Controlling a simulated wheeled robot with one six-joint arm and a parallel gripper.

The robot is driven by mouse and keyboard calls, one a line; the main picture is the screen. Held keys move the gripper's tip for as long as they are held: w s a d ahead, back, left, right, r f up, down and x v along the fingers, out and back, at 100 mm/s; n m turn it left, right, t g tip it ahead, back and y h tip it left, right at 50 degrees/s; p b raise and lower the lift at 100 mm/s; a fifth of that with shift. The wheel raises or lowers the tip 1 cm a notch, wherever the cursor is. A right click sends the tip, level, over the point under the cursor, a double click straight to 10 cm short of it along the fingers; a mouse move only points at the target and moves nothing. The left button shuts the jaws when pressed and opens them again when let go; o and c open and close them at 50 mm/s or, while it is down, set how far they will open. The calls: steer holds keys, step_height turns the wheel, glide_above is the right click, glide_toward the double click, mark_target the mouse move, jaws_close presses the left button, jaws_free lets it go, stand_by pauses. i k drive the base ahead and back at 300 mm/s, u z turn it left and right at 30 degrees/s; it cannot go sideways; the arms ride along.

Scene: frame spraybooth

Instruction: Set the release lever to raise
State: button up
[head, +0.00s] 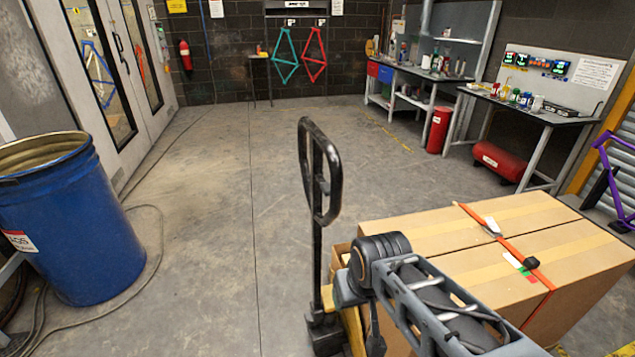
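A pallet truck handle (304,150) stands upright near the middle of the head view, a black loop on a dark shaft (316,250). I cannot clearly make out the release lever or its setting; it may be among the dark parts inside the loop. The yellow truck body (353,328) shows at the foot of the shaft, partly hidden. My arm crosses the lower right, in front of the load. My gripper is not visible.
Large cardboard boxes (440,232) with an orange strap stand at the right. A blue drum (75,240) stands at the left with a hose on the floor. Workbenches (545,118) and a red cylinder (439,130) are behind at the right. The middle floor (200,220) is clear.

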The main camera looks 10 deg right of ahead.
mark_target(324, 185)
steer(key=k, duration=0.6)
steer(key=u, duration=1)
steer(key=i, duration=1)
steer(key=u, duration=0.2)
